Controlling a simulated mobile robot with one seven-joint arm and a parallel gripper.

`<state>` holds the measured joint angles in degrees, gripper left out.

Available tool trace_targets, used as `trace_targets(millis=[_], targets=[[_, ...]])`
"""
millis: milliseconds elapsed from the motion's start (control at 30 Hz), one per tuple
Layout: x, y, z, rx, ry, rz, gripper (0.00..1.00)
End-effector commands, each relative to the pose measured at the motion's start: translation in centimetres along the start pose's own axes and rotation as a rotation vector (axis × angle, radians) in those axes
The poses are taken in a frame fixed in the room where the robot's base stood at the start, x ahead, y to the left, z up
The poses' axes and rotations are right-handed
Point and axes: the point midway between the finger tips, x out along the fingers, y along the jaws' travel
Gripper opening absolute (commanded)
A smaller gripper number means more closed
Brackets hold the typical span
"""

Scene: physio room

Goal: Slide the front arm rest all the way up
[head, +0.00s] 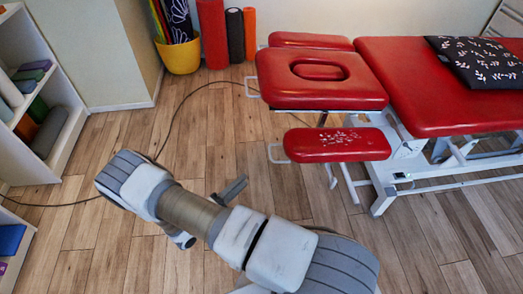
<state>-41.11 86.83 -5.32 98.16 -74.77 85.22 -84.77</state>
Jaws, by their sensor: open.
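The front arm rest (310,148) is a red pad with a white pattern on its top, at the near side of the treatment table's head end. It sits lower than the red head section (280,88) with the oval face hole. A pale wire handle (272,153) sticks out from its left end. My gripper (232,190) shows only as a dark grey part beside my arm, left of and below the arm rest in the picture. It is open, apart from the pad and handle; the rest of it is hidden by my arm.
The far arm rest (310,41) is behind the head section. A black patterned cushion (480,62) lies on the table (400,75). A dark cable (172,125) crosses the floor. Shelves (62,95) stand left, a yellow bin (180,57) and rolls behind.

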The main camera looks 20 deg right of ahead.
Motion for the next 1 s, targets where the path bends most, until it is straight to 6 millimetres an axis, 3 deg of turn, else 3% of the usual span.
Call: trace_targets(millis=[100, 233, 367, 1000], targets=[[-0.3, 1.9, -0.3, -0.068, -0.051, -0.022, 0.42], [0.0, 2.3, -0.3, -0.092, -0.068, -0.031, 0.42], [1.5, 2.2, -0.2, -0.092, -0.065, -0.032, 0.42], [14.6, 2.0, 0.6, -0.088, -0.062, -0.029, 0.42]])
